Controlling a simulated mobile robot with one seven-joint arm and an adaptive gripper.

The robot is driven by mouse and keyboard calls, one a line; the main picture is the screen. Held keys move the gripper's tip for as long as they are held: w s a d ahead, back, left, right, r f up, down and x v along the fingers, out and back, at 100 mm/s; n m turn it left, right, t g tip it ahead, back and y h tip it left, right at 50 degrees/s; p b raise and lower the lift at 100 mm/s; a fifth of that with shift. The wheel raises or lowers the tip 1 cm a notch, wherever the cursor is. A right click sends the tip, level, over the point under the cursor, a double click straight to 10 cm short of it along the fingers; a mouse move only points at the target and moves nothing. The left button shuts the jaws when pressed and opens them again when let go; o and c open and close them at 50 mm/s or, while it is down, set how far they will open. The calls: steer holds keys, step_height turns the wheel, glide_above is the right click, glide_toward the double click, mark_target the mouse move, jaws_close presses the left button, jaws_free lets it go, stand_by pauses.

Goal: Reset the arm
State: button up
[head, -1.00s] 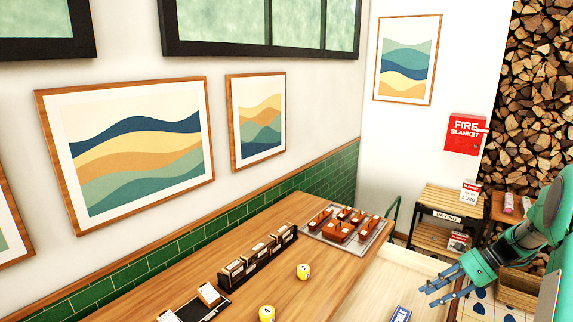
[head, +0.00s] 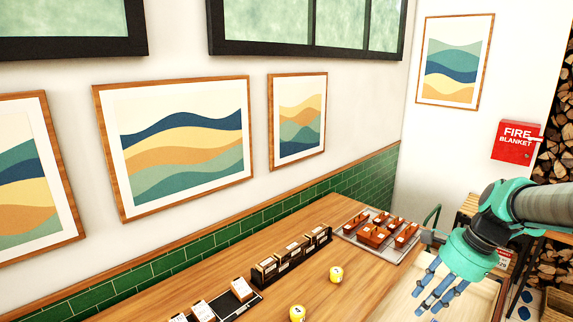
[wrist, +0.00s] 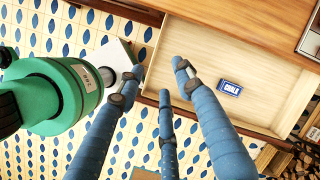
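My gripper (head: 428,298) hangs at the right in the head view, with its blue fingers pointing down. It is beside the wooden counter, above a pale open drawer (head: 392,294). The wrist view shows my gripper (wrist: 158,82) with its three fingers spread apart and nothing between them. Beyond the fingers is the open drawer (wrist: 285,66), with a blue chalk box (wrist: 230,88) lying inside it. The fingers appear apart from the box.
The wooden counter (head: 215,285) holds a tray of brown pieces (head: 345,232), a black rack of cards (head: 290,254) and two yellow balls, one (head: 336,274) nearer the rack. A red fire blanket box (head: 517,142) hangs on the wall. Patterned floor (wrist: 75,35) shows below.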

steer(key=s+a+r+n+t+h, duration=0.1)
steer(key=s+a+r+n+t, duration=0.1)
steer(key=s+a+n, duration=0.4)
steer(key=s+a+r+n+t+h, duration=0.2)
steer(key=s+a+n, duration=0.4)
steer(key=s, duration=0.6)
steer(key=n, duration=0.2)
steer(key=shift+n+h, duration=0.3)
steer(key=shift+n, duration=0.1)
steer(key=shift+s+r, duration=0.1)
